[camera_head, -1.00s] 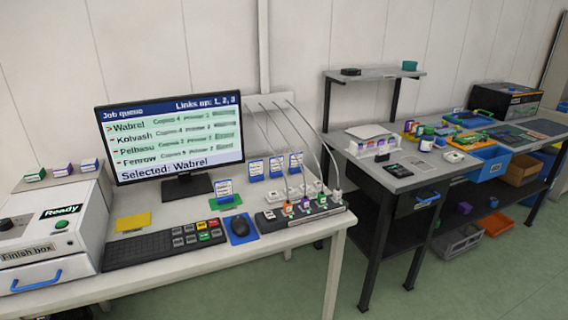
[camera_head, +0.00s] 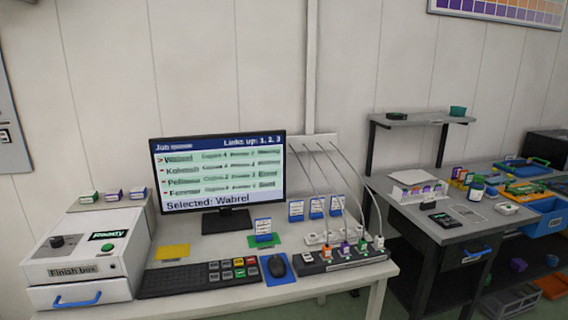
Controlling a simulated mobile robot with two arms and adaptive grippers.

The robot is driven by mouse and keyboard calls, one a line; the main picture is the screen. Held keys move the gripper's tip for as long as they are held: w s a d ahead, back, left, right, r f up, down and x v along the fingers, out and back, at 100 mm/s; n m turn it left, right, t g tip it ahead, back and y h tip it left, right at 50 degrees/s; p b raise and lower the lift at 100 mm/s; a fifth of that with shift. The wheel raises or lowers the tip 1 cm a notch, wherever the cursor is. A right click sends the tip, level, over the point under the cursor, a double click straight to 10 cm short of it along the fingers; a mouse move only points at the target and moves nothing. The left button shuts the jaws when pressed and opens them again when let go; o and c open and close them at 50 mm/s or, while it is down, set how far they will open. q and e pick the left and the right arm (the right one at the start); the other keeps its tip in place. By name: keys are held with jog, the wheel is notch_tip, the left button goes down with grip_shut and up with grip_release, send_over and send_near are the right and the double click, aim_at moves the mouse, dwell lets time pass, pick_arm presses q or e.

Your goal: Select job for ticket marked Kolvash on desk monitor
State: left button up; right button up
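The desk monitor (camera_head: 217,176) stands on the light desk and shows a job queue with several rows. The Wabrel row (camera_head: 180,159) is at the top with a marker beside it, and the bottom line (camera_head: 205,205) reads "Selected: Wabrel". The Kolvash row (camera_head: 183,171) is second, its text slightly blurred. In front of the monitor lie a black keyboard (camera_head: 180,281) with a block of coloured keys (camera_head: 233,268) at its right end, and a mouse (camera_head: 277,265) on a blue mat. Neither of my grippers is in view.
A white Finish box (camera_head: 85,250) marked Ready stands at the desk's left. A cable strip (camera_head: 345,257) and standing blue-and-white cards (camera_head: 317,207) are on the right. A grey workbench (camera_head: 470,222) with bottles and trays stands farther right.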

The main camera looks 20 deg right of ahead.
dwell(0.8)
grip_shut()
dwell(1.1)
